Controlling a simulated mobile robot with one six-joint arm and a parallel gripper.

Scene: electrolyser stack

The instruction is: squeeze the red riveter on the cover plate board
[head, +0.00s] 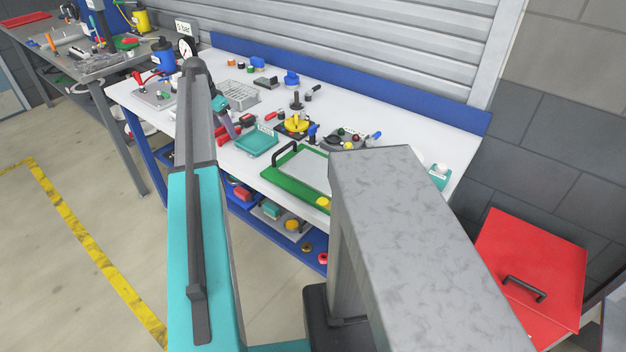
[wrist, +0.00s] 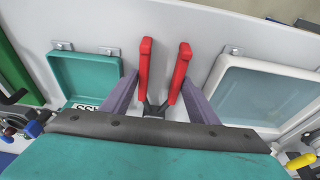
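The riveter shows in the wrist view as two red handles (wrist: 145,65) spread in a V, joining at a dark body low between my fingers. It lies over the white tabletop, and its lower part is hidden by my gripper's body. My gripper (wrist: 162,76) is open, with one grey-purple finger on the outer side of each handle. The fingertips look close to the handles; I cannot tell whether they touch. In the head view, red parts (head: 223,133) show beside my gripper, partly hidden by my arm. I cannot make out the cover plate board for certain.
A teal tray (wrist: 56,76) is left of the riveter and a pale framed tray (wrist: 222,70) is right of it. A green-framed board (head: 283,188) lies at the table's front edge. Several small tools and fittings crowd the white table (head: 330,95).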

